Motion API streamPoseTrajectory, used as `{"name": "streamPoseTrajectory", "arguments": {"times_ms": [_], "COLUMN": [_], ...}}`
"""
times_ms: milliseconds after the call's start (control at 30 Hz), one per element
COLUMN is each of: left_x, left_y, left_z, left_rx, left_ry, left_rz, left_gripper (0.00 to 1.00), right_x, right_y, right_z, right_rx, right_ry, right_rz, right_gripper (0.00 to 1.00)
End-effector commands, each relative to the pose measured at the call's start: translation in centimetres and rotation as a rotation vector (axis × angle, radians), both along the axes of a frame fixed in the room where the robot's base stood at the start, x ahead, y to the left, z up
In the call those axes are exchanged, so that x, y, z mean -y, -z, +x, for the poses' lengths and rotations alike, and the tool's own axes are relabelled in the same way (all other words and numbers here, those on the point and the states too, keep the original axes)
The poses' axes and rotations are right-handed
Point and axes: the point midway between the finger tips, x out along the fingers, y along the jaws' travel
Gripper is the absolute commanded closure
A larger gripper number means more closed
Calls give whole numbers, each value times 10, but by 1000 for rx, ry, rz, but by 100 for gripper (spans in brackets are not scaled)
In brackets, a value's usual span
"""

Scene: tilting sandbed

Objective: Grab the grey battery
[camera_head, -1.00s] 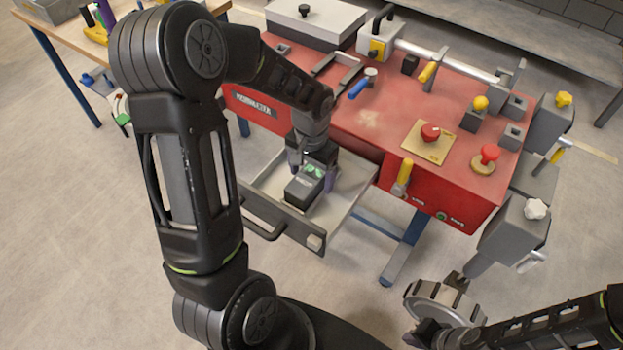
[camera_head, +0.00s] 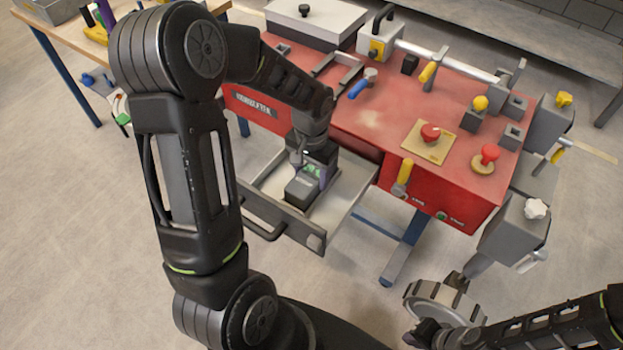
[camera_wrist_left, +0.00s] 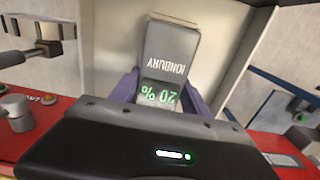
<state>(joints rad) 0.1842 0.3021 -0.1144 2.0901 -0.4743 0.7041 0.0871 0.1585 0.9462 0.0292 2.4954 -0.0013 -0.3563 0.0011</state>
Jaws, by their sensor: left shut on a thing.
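The grey battery (camera_head: 303,188) is at the open drawer (camera_head: 350,190) of the red machine. In the left wrist view the battery (camera_wrist_left: 172,50) shows lettering and a green 20 % display, upside down. My left gripper (camera_head: 312,170) is above the drawer, with its fingers on either side of the battery's display end, shut on it. The purplish fingers (camera_wrist_left: 160,95) also show in the left wrist view. I cannot tell whether the battery touches the drawer floor. My right gripper (camera_head: 428,332) is low at the right, beside a grey toothed wheel (camera_head: 440,303); its jaws are unclear.
A wooden table (camera_head: 60,40) stands at the back left.

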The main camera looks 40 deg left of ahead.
Motion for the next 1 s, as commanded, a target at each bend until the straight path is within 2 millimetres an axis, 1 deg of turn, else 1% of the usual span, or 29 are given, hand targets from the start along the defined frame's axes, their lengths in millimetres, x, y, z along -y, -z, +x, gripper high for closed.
{"name": "streamPoseTrajectory", "arguments": {"times_ms": [67,500,633,767,1000], "left_x": [0,0,0,0,0], "left_y": [0,-2,-6,-20,-60], "left_z": [0,1,2,2,2], "left_rx": [0,3,5,7,9], "left_ry": [0,0,0,-1,1], "left_rz": [0,0,1,1,1], "left_gripper": [100,100,100,100,100], "right_x": [0,0,0,0,0], "right_y": [0,0,0,0,1], "right_z": [0,0,0,0,0], "right_rx": [0,0,0,0,0], "right_ry": [0,0,0,0,0], "right_rz": [0,0,0,0,0], "right_gripper": [100,100,100,100,100]}}
